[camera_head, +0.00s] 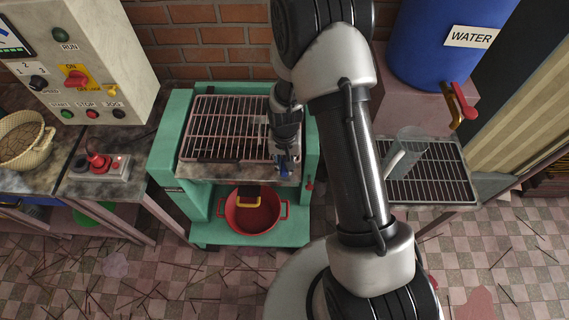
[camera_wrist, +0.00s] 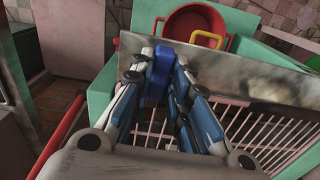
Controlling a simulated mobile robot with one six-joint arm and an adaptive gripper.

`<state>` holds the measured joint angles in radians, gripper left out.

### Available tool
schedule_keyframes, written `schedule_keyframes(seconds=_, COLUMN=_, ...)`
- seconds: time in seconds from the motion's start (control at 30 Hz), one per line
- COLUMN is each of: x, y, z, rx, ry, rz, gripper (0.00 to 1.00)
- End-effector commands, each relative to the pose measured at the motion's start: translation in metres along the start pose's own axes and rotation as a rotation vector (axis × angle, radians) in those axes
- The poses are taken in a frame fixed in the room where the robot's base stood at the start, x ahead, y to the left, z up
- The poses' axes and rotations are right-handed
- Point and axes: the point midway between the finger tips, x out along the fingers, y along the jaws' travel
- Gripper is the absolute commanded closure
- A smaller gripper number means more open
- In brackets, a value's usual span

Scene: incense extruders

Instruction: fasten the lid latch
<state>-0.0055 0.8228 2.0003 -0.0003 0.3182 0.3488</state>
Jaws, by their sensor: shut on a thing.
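The lid is a barred grid (camera_head: 232,125) in a pale pink frame. It lies flat and closed-looking over the green machine (camera_head: 168,150). In the wrist view its bars (camera_wrist: 265,130) run below and right of my gripper. My gripper (camera_head: 285,158) points down at the lid's front right corner. In the wrist view my gripper (camera_wrist: 157,62) is shut on a blue piece (camera_wrist: 160,76), which looks like the latch, beside a grey metal plate (camera_wrist: 225,72). The fingers hide most of the latch, so I cannot tell whether it is engaged.
A red pot (camera_head: 253,212) with a yellow handle in front stands below the machine's front. A red-knobbed lever (camera_head: 309,185) is at the machine's right side. A control panel (camera_head: 75,60) stands left; a rack (camera_head: 430,175) and blue water barrel (camera_head: 440,45) are right.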

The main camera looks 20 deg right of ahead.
Motion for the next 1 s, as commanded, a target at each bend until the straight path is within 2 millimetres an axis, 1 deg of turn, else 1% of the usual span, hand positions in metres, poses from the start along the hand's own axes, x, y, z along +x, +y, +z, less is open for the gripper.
schedule_keyframes(seconds=0.2, x=-0.0002, y=0.0, z=0.0001, rx=-0.041, ry=-0.001, rz=0.0, gripper=1.0)
schedule_keyframes(seconds=0.57, x=-0.0004, y=0.0, z=-0.0001, rx=-0.048, ry=0.0, rz=0.0, gripper=1.0)
schedule_keyframes(seconds=0.6, x=-0.0004, y=0.0, z=-0.0001, rx=-0.048, ry=0.0, rz=0.0, gripper=0.83)
schedule_keyframes(seconds=0.9, x=-0.0003, y=0.0, z=-0.0001, rx=-0.045, ry=0.0, rz=0.0, gripper=0.63)
schedule_keyframes(seconds=1.0, x=-0.0002, y=0.0, z=-0.0001, rx=-0.045, ry=0.0, rz=0.0, gripper=0.63)
